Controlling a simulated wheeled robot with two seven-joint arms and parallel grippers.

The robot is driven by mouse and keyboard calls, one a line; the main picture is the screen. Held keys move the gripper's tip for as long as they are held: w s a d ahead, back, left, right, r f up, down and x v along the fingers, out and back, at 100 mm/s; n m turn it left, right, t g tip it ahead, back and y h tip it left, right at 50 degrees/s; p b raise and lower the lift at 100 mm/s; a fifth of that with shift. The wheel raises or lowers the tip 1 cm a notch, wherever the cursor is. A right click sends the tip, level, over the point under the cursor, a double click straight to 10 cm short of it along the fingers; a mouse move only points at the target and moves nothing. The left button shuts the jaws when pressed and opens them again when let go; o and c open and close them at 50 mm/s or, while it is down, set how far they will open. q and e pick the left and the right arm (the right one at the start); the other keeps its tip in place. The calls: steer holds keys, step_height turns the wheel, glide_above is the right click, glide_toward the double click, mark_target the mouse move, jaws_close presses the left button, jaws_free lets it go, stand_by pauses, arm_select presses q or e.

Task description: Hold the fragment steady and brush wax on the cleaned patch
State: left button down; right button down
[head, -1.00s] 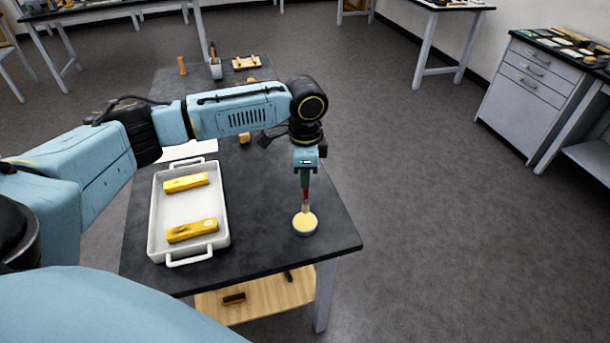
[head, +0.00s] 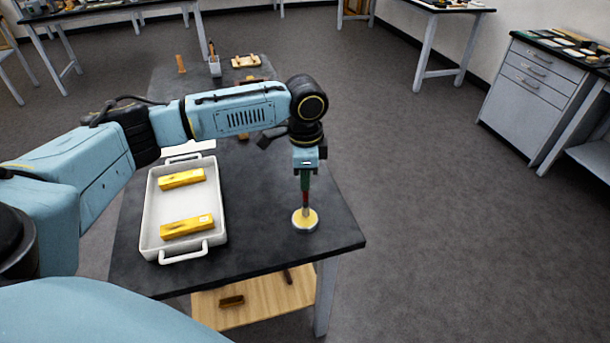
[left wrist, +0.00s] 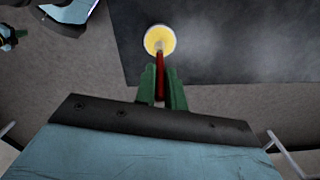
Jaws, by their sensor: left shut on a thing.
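My left gripper (head: 306,180) is shut on a brush (head: 306,204) with a red handle, held upright over the table's right side. Its tip is at the round tin of yellow wax (head: 299,226) and seems to touch the wax. The left wrist view shows the green fingers (left wrist: 161,88) on the red brush handle (left wrist: 160,80) and the wax tin (left wrist: 152,39) beyond. Two gilt pieces, one far (head: 182,179) and one near (head: 187,226), lie in a white tray (head: 150,213); I cannot tell which is the fragment. No cleaned patch is clear. My right gripper is not seen.
The dark table (head: 262,255) is clear between tray and tin. A white sheet (head: 190,148) lies partly behind my arm. A grey cup with tools (head: 215,67) and a wooden piece (head: 246,62) stand at the back. A lower wooden shelf (head: 268,303) holds small dark items.

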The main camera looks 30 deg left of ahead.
arm_select(q)
steer(key=shift+f, duration=0.55)
stand_by(0.5)
steer(key=shift+s+f+p, duration=0.15)
steer(key=shift+f+p, duration=0.1)
steer(key=shift+p, duration=0.4)
stand_by(2.5)
step_height(320, 180, up, 8)
steer(key=p, duration=0.9)
steer(key=shift+f, duration=0.35)
stand_by(0.4)
